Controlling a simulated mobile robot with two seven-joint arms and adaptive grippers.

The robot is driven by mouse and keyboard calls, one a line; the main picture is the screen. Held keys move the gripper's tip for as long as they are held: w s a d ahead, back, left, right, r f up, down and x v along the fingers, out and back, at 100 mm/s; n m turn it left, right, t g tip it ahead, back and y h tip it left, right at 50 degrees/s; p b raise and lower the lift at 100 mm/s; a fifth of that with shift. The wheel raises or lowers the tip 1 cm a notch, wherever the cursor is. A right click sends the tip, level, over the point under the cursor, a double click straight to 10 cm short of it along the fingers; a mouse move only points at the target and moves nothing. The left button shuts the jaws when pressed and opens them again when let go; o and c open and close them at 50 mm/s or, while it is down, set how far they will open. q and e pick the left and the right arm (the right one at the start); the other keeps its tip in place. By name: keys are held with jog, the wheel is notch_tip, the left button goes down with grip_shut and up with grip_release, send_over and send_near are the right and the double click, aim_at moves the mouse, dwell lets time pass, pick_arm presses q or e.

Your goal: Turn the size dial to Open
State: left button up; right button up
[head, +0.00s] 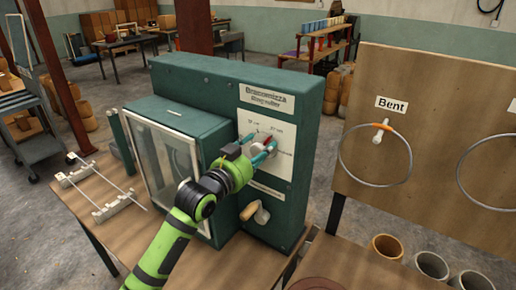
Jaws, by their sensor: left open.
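The size dial (266,140) sits on a white labelled plate (284,134) on the front of a teal machine (305,90). Only part of the dial shows, in red and grey, because my gripper covers the rest. My left gripper (261,148) is at the dial with its fingers open, one on either side of it. I cannot tell whether the fingers touch it. The plate's lettering is too small to read, so the dial's setting is unclear. My right gripper is not in view.
A tan handle (256,212) sticks out below the dial. A glass-fronted box (165,155) adjoins the machine at left, and white rails (105,190) lie on the table. A board marked "Bent" (440,90) with hanging rings stands at right, above several cylinders.

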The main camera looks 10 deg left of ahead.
pick_arm(q)
jog(key=c, duration=1.2)
jog(key=shift+o, duration=0.2)
